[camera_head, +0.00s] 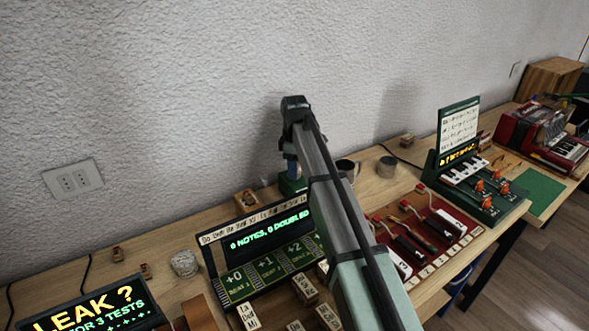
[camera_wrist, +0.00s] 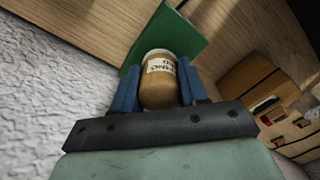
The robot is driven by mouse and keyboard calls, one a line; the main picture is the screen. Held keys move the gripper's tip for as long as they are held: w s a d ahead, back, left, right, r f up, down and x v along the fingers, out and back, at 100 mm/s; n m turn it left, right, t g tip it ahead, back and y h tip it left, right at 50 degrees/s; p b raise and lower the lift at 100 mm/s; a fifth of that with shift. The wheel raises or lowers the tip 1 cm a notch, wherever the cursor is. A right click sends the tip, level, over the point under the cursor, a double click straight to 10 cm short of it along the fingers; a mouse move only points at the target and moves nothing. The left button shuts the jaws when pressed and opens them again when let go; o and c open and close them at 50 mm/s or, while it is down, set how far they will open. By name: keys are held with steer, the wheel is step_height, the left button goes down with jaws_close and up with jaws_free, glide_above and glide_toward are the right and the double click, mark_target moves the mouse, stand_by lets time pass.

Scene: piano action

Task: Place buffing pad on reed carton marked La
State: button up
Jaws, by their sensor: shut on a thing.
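My gripper (camera_wrist: 158,88) has blue fingers closed on a tan, rounded jar (camera_wrist: 160,94) with a white printed label, only partly readable. In the head view my gripper (camera_head: 291,165) is near the wall, mostly behind my arm, above a green block or mat (camera_head: 292,184). I cannot pick out a buffing pad for certain. Small wooden cartons with printed notes stand at the front. One (camera_head: 248,316) seems to read "La" on its top line. Others (camera_head: 305,289) lie close by, their text too small to read surely.
A green display panel (camera_head: 268,238) reads "0 notes, 0 doubled". A red key tray (camera_head: 428,242) lies right of my arm. Small keyboard stand (camera_head: 470,180) and red accordion (camera_head: 545,138) are farther right.

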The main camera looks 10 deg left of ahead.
steer(key=shift+f, duration=0.35)
steer(key=shift+f, duration=0.1)
steer(key=o, duration=1)
steer(key=shift+o, duration=0.2)
step_height(320, 180, up, 12)
steer(key=shift+r, duration=0.1)
